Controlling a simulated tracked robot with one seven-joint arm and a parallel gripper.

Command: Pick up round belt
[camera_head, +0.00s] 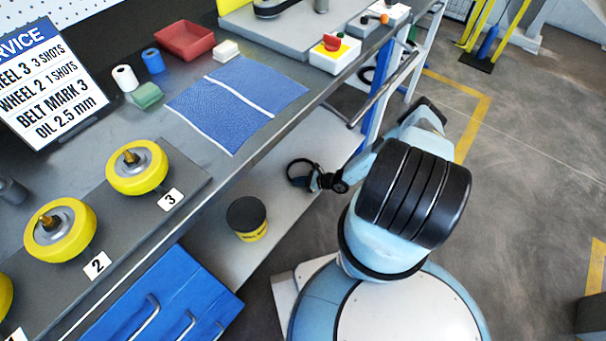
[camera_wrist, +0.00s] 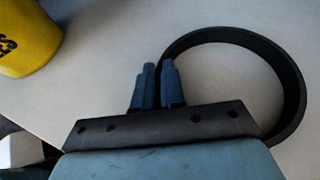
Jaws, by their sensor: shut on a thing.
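The round belt is a black ring (camera_head: 290,172) at the lower shelf, near its right edge in the head view. In the wrist view the belt (camera_wrist: 298,88) forms a wide loop to the right of the fingers. My gripper (camera_head: 318,181) reaches in from the right in the head view. In the wrist view my gripper (camera_wrist: 158,72) has its fingers close together, shut on the left side of the belt. The held stretch is partly hidden by the fingers. I cannot tell whether the belt touches the shelf.
A yellow tub with a dark lid (camera_head: 247,218) stands on the lower shelf (camera_head: 210,258), left of the belt. The bench edge (camera_head: 262,160) lies above the shelf. Yellow wheels 2 (camera_head: 60,232) and 3 (camera_head: 137,167) sit on the bench. The floor at right is mostly clear.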

